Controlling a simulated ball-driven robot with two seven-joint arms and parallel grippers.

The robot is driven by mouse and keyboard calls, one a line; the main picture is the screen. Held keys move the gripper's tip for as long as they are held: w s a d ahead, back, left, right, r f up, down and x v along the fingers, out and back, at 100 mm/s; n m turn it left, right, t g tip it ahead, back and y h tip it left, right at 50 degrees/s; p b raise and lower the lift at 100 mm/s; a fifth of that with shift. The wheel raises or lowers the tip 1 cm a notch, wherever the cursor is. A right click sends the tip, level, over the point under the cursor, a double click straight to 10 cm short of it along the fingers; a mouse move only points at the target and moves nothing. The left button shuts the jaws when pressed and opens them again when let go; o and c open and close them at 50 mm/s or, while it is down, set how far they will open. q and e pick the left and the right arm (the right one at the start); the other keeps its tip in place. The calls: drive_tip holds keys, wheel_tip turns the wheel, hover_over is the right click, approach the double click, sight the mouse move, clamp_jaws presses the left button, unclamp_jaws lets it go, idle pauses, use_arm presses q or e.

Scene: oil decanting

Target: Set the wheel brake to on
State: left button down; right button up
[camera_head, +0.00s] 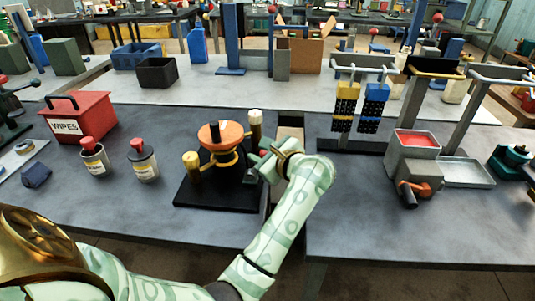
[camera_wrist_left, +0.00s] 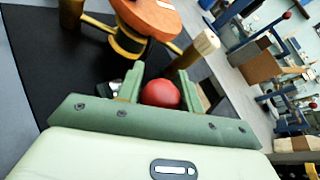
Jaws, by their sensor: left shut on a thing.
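The wheel device (camera_head: 222,135) has an orange top, a yellow hub and wooden posts, and stands on a black base (camera_head: 215,195) on the left table. It also shows in the left wrist view, where its orange disc (camera_wrist_left: 150,14) is at the top. My left gripper (camera_head: 262,158) is at the right side of the device. In the left wrist view my left gripper (camera_wrist_left: 160,88) has its green fingers on either side of a red ball knob (camera_wrist_left: 160,93), shut on it. I take this knob for the brake's handle; its lever is mostly hidden. My right gripper is not in view.
A red wipes box (camera_head: 80,117) and two red-capped bottles (camera_head: 94,157) (camera_head: 143,160) stand left of the device. Across a narrow gap, the right table holds a stand with hanging blue and yellow items (camera_head: 376,95) and a grey red-topped box (camera_head: 413,155).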

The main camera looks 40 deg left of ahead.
use_arm(q)
drive_tip(key=shift+s+a+r+n+h, duration=0.1)
drive_tip(key=shift+s+a+n+h, duration=0.2)
drive_tip(key=shift+a+n+h, duration=0.25)
drive_tip(key=shift+s+a+r+n+h, duration=0.1)
drive_tip(key=shift+s+a+n+h, duration=0.25)
drive_tip(key=shift+h, duration=0.4)
drive_tip(key=shift+t, duration=0.3)
drive_tip(key=c, duration=1)
unclamp_jaws()
drive_tip(key=shift+c, duration=0.2)
drive_tip(key=shift+o, duration=0.5)
drive_tip(key=shift+w, duration=0.1)
drive_tip(key=shift+r, duration=0.1)
